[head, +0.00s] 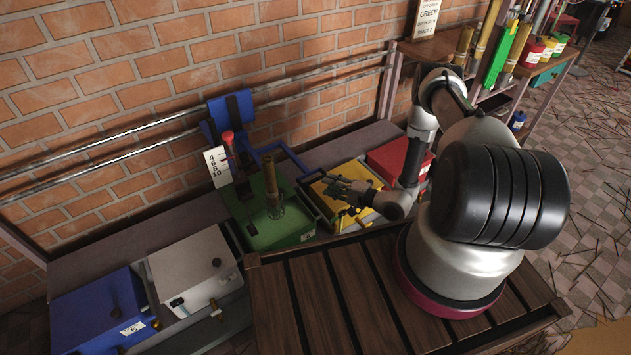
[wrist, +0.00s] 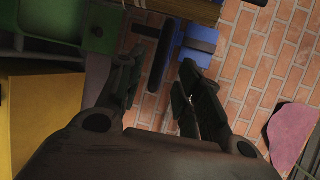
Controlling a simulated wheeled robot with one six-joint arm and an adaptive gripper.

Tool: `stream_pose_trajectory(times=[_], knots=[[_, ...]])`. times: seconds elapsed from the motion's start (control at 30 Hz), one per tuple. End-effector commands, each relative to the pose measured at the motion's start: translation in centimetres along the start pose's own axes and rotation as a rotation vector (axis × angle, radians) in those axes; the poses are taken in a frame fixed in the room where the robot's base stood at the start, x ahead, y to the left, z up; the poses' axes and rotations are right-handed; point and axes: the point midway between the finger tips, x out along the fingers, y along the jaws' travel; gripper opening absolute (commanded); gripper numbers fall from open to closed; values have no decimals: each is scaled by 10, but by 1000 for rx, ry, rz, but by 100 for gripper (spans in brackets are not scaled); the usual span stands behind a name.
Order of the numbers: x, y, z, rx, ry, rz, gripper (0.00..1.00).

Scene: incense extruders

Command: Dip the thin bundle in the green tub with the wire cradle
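The green tub (head: 297,230) stands in the row of tubs along the brick wall, and part of it shows at the upper left of the wrist view (wrist: 97,38). A thin tan bundle (head: 270,178) stands upright over its lid, its lower end inside what looks like the wire cradle (head: 276,208). A tan piece, probably this bundle, crosses the top of the wrist view (wrist: 195,9). A blue bar handle (head: 287,157) reaches from the tub's back toward my gripper. My gripper (head: 318,183) is open and empty, right of the bundle and above the yellow tub (wrist: 162,58).
A yellow tub (head: 352,221) and a red tub (head: 390,155) stand to the right. White (head: 195,265) and blue (head: 95,305) tubs stand to the left. A red-knobbed lever (head: 228,138) and number plate (head: 217,167) rise behind the green tub.

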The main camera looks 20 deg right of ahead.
Motion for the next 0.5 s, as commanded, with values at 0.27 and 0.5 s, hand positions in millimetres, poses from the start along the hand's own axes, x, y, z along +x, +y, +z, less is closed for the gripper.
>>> stream_pose_trajectory(times=[0.27,0.5], knots=[[46,0,2,-1,-5,0,35],[69,0,2,1,-4,1,35]])
